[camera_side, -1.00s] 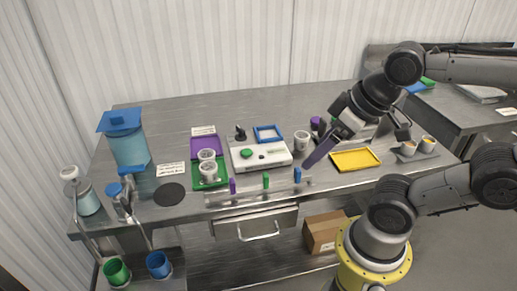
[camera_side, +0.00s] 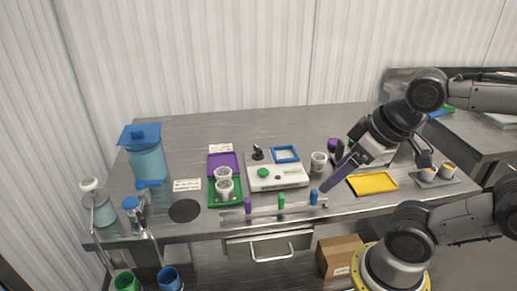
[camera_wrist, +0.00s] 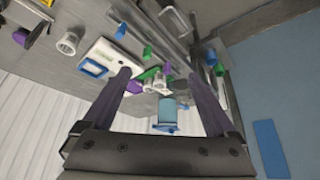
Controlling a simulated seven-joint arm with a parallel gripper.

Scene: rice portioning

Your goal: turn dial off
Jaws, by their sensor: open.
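Three small upright knobs stand in a row along the table's front rail: purple (camera_side: 248,205), green (camera_side: 281,201) and blue (camera_side: 314,197). They also show in the wrist view. I cannot tell which one is the dial, or how any of them is turned. My gripper (camera_side: 325,188) has long purple fingers that point down and left, with tips close to the blue knob in the side view. In the wrist view the fingers of my gripper (camera_wrist: 160,75) are spread apart with nothing held between them.
A white scale (camera_side: 292,182) with a green button lies behind the knobs. A white cup (camera_side: 319,161) and yellow tray (camera_side: 391,186) are near my gripper. A green tray (camera_side: 213,200) with cups and a blue-lidded dispenser (camera_side: 147,160) stand left. The back of the table is clear.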

